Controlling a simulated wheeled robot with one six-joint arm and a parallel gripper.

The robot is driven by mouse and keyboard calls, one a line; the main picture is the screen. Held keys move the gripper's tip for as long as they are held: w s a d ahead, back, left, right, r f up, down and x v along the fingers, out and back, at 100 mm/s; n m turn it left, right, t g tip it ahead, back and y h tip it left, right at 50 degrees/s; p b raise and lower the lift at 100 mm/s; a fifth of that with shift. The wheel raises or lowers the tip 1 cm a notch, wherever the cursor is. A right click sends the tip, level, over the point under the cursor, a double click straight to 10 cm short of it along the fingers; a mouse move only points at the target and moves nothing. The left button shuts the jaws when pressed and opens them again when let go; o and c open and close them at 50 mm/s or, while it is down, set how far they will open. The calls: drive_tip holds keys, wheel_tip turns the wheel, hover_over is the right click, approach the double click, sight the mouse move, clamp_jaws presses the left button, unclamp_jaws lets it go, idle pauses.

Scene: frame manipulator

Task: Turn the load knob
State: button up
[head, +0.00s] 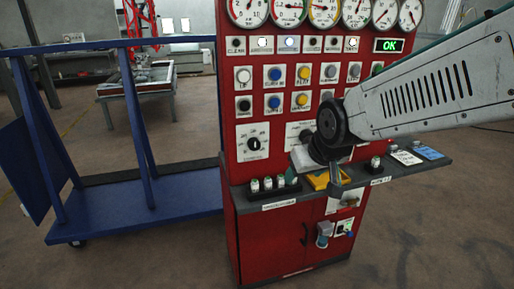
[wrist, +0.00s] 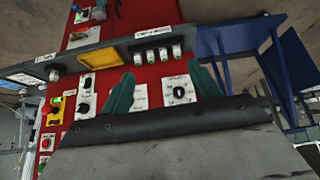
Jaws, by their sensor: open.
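A red control panel (head: 265,205) carries a round black knob on a white dial plate (head: 254,143) at its left; the label is too small to read. It also shows in the wrist view as a dial knob (wrist: 179,92). A second white plate (head: 297,133) to its right is partly hidden by my arm; in the wrist view this plate (wrist: 140,97) is partly behind a finger. I cannot tell which is the load knob. My gripper (head: 313,174) is in front of the panel near the shelf. In the wrist view its green fingers (wrist: 162,88) are apart, with nothing between them.
A dark shelf (head: 440,164) juts from the panel below the knobs, holding a yellow tray (head: 318,181) and several small cylinders (head: 268,184). Gauges and buttons fill the upper panel. A blue cart (head: 135,205) stands left; open floor lies in front.

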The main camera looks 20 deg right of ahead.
drive_tip(key=w+a+f+t, duration=0.1)
drive_tip(key=w+f+t, duration=0.1)
drive_tip(key=w, duration=0.5)
drive_tip(key=w+a+f+t, duration=0.1)
drive_tip(key=w+f+t, duration=0.15)
drive_tip(key=w, duration=0.35)
drive_tip(key=n+t+y, duration=0.1)
drive_tip(key=t, duration=0.6)
approach(255, 146)
drive_tip(key=w, duration=0.8)
drive_tip(key=shift+w+a, duration=0.2)
drive_tip(key=shift+w, duration=0.15)
drive_tip(key=c, duration=1)
